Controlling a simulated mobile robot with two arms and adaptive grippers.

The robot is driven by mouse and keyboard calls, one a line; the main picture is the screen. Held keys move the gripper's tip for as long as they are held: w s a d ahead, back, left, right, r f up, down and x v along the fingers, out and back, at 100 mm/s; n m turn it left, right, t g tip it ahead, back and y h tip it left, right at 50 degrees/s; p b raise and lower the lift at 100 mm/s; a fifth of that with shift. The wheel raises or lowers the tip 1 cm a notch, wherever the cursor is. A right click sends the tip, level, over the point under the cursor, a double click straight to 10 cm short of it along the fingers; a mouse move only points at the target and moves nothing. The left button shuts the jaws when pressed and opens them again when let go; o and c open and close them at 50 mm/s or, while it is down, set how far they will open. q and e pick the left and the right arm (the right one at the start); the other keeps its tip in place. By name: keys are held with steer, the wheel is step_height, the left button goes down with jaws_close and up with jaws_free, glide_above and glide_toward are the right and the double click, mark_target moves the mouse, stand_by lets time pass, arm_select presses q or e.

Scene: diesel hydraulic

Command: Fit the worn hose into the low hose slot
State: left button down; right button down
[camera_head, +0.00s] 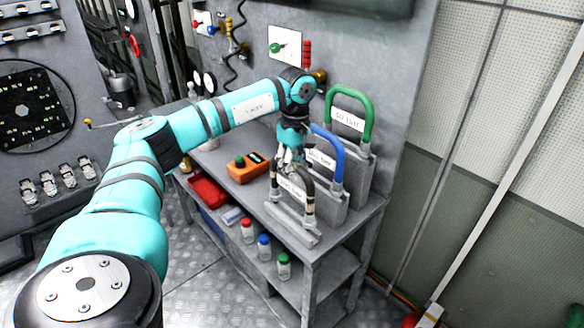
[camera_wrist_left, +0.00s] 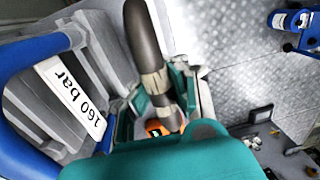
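The worn hose (camera_head: 309,190), a dark arch with tan wrapped patches, stands at the front holder (camera_head: 289,219) on the bench, behind a white label too small to read surely. Whether its ends are fully seated I cannot tell. My left gripper (camera_head: 290,158) is over the top of its arch, pointing down. In the left wrist view the worn hose (camera_wrist_left: 142,38) runs between the teal fingers of the left gripper (camera_wrist_left: 162,100). Whether both fingers press on it is unclear. My right gripper is in neither view.
Behind stand a blue hose (camera_head: 338,160) in the middle holder, labelled 160 bar in the wrist view, and a green hose (camera_head: 351,93) at the back. An orange device (camera_head: 246,168) and a red tray (camera_head: 207,191) lie left. Several capped bottles (camera_head: 264,246) fill the lower shelf.

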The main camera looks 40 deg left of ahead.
arm_select(q)
steer(key=shift+f+b, duration=0.75)
steer(key=shift+f, duration=0.6)
steer(key=c, duration=1.3)
jaws_free()
steer(key=shift+c, duration=0.2)
